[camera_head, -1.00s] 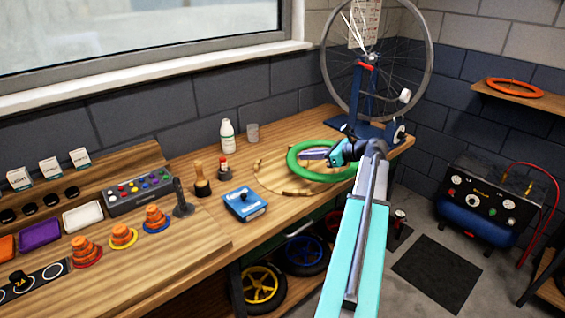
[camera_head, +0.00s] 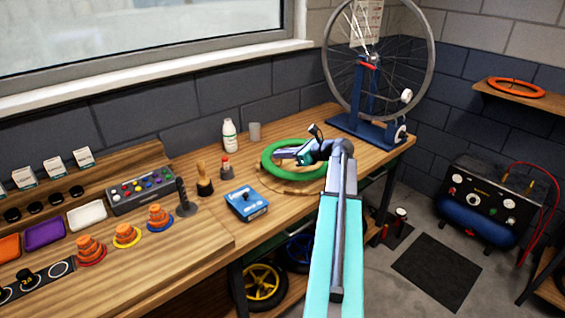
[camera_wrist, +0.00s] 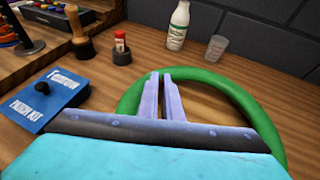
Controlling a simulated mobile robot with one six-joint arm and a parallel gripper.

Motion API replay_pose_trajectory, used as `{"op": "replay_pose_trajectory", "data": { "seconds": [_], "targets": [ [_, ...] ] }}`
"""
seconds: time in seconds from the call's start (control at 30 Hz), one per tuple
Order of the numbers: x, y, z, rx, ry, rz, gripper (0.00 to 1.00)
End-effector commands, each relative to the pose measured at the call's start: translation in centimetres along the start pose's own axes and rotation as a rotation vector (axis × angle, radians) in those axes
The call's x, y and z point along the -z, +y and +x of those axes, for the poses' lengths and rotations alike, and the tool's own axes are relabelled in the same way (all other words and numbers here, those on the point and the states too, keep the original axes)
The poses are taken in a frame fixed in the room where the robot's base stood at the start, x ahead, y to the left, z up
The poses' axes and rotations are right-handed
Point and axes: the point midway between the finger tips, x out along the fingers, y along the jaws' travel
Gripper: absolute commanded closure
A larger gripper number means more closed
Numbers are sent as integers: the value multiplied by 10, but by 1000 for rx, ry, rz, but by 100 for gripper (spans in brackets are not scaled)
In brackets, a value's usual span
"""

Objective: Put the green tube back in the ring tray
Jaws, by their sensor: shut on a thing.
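The green tube (camera_head: 266,170) is a thick ring, held over the far part of the bench in the head view. My gripper (camera_head: 277,155) is shut on it, with its fingers reaching across the ring's opening. In the wrist view the green tube (camera_wrist: 240,97) curves around the fingers (camera_wrist: 166,95), and its near part is hidden behind my gripper. The ring tray (camera_head: 289,192) is a thin round wooden outline on the bench, mostly covered by the tube and my arm. I cannot tell how far the tube is above it.
A blue box (camera_head: 246,204) lies left of the tray. A white bottle (camera_head: 229,135), a grey cup (camera_head: 254,131) and a red-topped bottle (camera_head: 225,167) stand behind and left. The wheel stand (camera_head: 369,130) is at the right. Some bench is clear near the front edge.

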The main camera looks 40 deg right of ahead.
Motion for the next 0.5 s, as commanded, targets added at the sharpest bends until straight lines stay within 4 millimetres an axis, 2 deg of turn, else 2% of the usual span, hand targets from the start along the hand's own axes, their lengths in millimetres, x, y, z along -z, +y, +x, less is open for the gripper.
{"op": "replay_pose_trajectory", "data": {
  "seconds": [0.17, 0.5],
  "targets": [
    [4, 0, 1, 0, 0, 0, 100],
    [30, 0, 11, 0, 0, 1, 100]
  ]
}}
